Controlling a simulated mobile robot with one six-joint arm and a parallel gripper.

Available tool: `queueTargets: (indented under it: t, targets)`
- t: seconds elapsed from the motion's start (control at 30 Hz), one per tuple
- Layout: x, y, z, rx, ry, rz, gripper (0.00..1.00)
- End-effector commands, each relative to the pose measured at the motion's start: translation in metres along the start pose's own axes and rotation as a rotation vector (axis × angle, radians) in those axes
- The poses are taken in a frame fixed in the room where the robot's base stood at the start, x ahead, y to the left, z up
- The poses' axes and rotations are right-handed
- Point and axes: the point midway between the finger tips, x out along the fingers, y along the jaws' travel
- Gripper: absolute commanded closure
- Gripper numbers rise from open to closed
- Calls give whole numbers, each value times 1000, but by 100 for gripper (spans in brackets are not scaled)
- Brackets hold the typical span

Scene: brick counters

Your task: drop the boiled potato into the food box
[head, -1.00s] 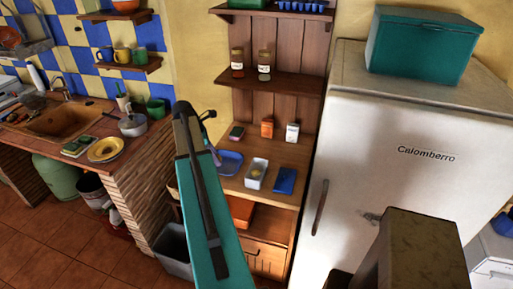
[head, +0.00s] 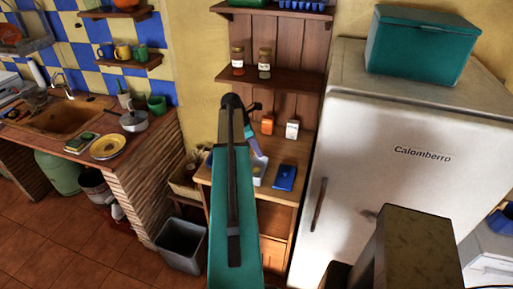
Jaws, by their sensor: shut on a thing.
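The food box (head: 262,181) is a small white open container on the wooden cupboard's counter, partly hidden behind my arm. Something yellowish shows inside it, too small to make out clearly. My gripper (head: 259,157) points down at the box, its tips over or just inside its far part; the exact height is hard to tell. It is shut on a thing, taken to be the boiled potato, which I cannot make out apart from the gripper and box.
A shelf (head: 270,82) with two jars hangs above. The white fridge (head: 400,170) stands close on the right. A grey bin (head: 181,246) is on the floor at left.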

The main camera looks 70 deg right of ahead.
Motion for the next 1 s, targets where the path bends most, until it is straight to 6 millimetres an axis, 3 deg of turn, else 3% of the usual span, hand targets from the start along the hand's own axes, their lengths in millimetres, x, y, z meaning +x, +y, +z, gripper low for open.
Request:
queueTargets:
  t: [0.27,0.73,1.0]
  targets:
    - [7,0,-3,1,0,0,90]
    - [44,0,-18,1,0,-1,90]
    - [55,0,-23,1,0,0,90]
